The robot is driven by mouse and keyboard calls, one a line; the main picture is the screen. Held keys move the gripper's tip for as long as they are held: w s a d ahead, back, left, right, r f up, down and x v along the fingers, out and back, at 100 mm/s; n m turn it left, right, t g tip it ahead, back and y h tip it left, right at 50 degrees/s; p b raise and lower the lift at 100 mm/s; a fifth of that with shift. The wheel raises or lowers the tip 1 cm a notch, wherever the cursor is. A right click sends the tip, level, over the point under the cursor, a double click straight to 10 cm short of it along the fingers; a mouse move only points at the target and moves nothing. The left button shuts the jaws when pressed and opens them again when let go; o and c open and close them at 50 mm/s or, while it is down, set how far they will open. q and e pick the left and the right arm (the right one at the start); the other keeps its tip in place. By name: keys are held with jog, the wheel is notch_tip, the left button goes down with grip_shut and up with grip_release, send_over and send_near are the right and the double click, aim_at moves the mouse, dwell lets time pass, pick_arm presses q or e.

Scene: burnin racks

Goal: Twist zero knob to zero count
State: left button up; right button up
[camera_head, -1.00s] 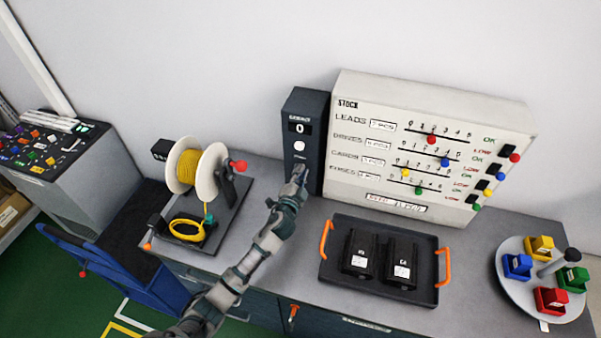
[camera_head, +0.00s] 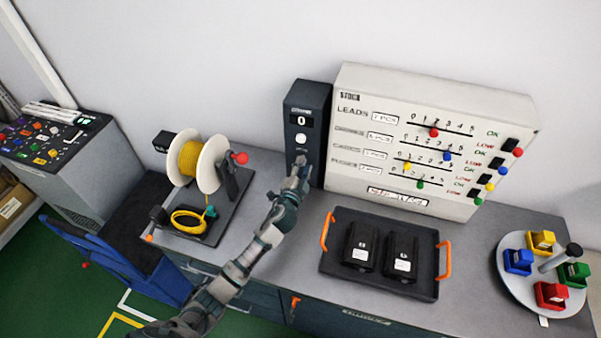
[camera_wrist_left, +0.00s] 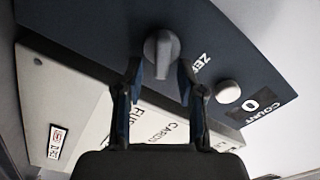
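The dark counter box (camera_head: 307,122) stands on the bench against the wall, left of the stock panel. Its display reads 0, with a round white button (camera_head: 301,138) below. In the left wrist view the grey zero knob (camera_wrist_left: 161,48) sits on the box's dark face by the ZERO label, with its handle pointing toward my gripper. My left gripper (camera_wrist_left: 160,82) is open, with its fingertips on either side of the knob's handle end; contact cannot be told. In the head view my left gripper (camera_head: 301,168) is at the box's lower front and hides the knob. My right gripper is not in view.
The white stock panel (camera_head: 362,187) with coloured sliders stands just right of the box. A tray (camera_head: 335,270) with two black units lies in front. A yellow cable reel (camera_head: 190,163) stands left. A round carousel (camera_head: 510,275) with coloured bins is far right.

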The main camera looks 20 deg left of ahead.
pick_arm(q)
jog(key=s, duration=1.1)
jog(key=shift+s+a, duration=0.2)
jog(key=shift+s+f, duration=0.1)
jog(key=shift+f, duration=0.1)
